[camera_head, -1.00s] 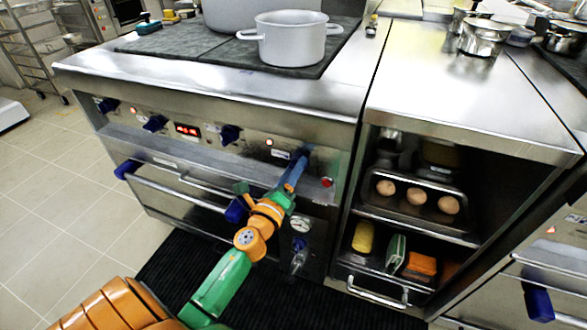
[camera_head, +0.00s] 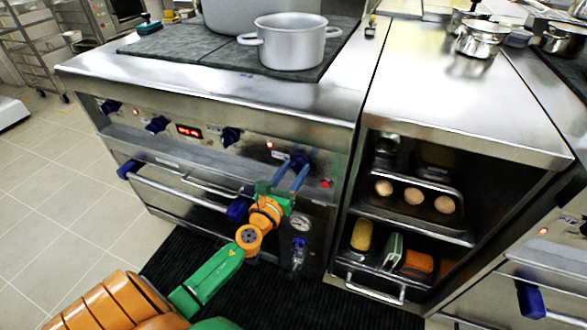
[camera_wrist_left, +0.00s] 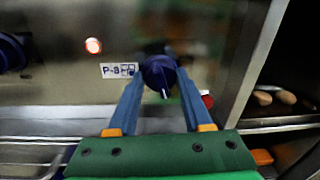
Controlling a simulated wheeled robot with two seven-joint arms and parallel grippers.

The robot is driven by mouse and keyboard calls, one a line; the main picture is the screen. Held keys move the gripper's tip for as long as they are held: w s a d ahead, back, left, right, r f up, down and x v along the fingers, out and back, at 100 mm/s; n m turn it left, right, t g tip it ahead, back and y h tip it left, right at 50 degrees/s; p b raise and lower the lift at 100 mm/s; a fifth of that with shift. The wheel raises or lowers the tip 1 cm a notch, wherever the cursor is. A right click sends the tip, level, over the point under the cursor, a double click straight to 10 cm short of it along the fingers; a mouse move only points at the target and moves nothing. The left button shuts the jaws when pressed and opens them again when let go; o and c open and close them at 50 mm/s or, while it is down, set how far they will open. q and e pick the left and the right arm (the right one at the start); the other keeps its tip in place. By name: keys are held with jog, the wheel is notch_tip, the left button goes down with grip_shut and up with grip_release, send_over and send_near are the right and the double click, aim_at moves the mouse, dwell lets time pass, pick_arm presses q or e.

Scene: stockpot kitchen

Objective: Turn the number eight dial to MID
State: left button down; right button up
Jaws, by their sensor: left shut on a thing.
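The number eight dial (camera_head: 299,160) is a dark blue knob at the right end of the stove's front panel. In the left wrist view the dial (camera_wrist_left: 157,72) sits right of a white label (camera_wrist_left: 118,70) reading P-8, and a pale pointer mark shows at its lower edge. My left gripper (camera_head: 297,170) reaches it from the front, with one blue finger on each side. In the left wrist view the gripper (camera_wrist_left: 158,80) is shut on the dial. The MID marking cannot be read. My right gripper is not in view.
A lit red lamp (camera_wrist_left: 93,45) is left of the label, and a red button (camera_head: 326,183) is right of the dial. A gauge (camera_head: 301,223) and oven handle (camera_head: 165,188) lie below. A grey pot (camera_head: 290,45) stands on the stove. An open shelf unit (camera_head: 455,140) is at right.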

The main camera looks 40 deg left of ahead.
pick_arm(q)
jog(key=shift+m, duration=0.3)
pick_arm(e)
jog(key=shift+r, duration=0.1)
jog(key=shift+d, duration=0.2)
pick_arm(q)
jog(key=shift+c, duration=1.6)
grip_release()
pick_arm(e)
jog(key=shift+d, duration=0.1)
